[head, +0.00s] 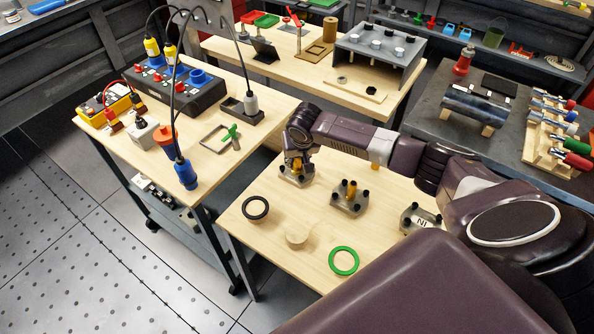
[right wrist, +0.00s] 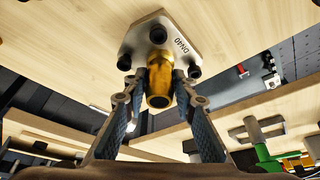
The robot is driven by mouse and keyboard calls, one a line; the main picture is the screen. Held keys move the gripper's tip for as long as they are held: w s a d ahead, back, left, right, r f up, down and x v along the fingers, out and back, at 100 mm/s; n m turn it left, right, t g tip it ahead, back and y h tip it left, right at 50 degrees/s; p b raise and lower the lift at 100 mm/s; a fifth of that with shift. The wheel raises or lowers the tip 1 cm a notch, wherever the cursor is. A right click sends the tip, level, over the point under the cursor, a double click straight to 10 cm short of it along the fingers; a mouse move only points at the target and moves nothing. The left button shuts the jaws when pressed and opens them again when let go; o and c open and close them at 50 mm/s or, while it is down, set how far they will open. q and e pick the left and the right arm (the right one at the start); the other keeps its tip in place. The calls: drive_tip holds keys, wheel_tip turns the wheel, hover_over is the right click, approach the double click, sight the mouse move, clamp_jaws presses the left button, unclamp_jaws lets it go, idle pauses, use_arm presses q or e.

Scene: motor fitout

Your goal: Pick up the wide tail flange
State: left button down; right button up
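Three grey flange plates with black bolts lie on the near wooden table. The left one (head: 297,179) stands under my right gripper (head: 297,158). In the right wrist view this flange (right wrist: 160,42) is marked DN40 and has a brass tail (right wrist: 159,82) pointing toward the camera. The fingers of my right gripper (right wrist: 157,88) stand on both sides of the tail, with a small gap showing. The middle flange (head: 349,201) has a brass tail. The right flange (head: 414,216) is partly hidden by my arm. I cannot tell which is widest. My left gripper is out of view.
A black ring (head: 255,208), a pale wooden disc (head: 297,240) and a green ring (head: 343,261) lie in front on the near table. A left table (head: 213,168) holds a cabled box (head: 176,88). A grey bench (head: 450,130) with tools stands at right.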

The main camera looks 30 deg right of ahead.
clamp_jaws()
drive_tip(key=shift+w+r, duration=0.2)
drive_tip(key=shift+w, duration=0.05)
